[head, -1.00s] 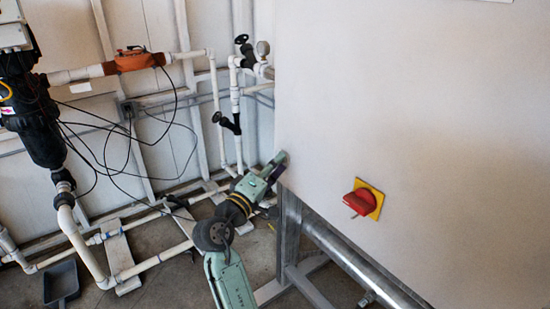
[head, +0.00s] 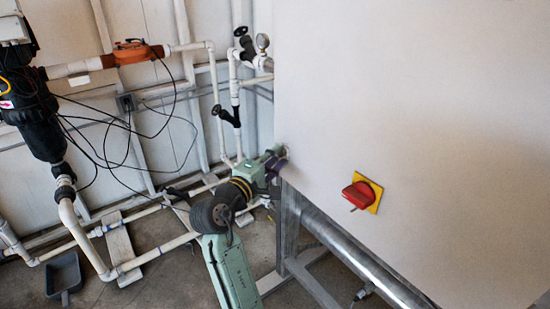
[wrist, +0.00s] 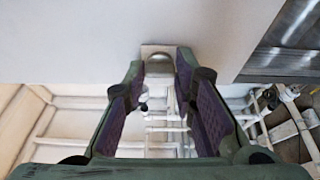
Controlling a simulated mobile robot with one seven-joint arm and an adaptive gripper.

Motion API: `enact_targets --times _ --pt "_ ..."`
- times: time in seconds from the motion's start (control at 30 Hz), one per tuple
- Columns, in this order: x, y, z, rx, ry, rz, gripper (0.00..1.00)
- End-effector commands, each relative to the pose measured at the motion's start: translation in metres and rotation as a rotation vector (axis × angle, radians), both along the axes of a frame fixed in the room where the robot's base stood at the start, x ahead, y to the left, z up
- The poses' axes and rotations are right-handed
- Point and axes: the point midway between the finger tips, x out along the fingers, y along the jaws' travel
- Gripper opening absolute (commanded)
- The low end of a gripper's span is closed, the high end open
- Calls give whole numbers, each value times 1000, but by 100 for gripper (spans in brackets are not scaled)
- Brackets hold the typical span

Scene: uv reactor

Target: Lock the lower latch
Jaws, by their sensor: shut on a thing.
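The lower latch (wrist: 158,68) is a small pale metal piece on the side of the white cabinet (head: 400,110), near its lower left edge. In the wrist view it lies between my fingertips. My gripper (wrist: 160,66) has purple inner pads and is shut on the latch, with its fingers spread by it. In the head view my gripper (head: 279,155) reaches the cabinet's lower left corner and mostly hides the latch. The latch's exact angle is hard to tell.
A red rotary switch (head: 358,194) on a yellow plate sits on the cabinet front. White pipes (head: 165,255) run along the floor and wall to the left. A metal cylinder (head: 345,252) lies under the cabinet. A dark dustpan (head: 64,277) is at lower left.

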Motion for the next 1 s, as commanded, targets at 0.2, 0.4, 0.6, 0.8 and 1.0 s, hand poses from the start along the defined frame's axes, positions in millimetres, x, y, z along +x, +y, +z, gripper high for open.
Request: enact_targets --times 0.2,0.4,0.6,0.8,1.0 --pt "0 0 0 -1 0 0 0" --pt "0 0 0 -1 -1 0 38" --pt "0 0 0 0 0 0 45" --pt "-1 1 0 0 0 0 45" --pt "-18 13 -1 0 0 4 45"
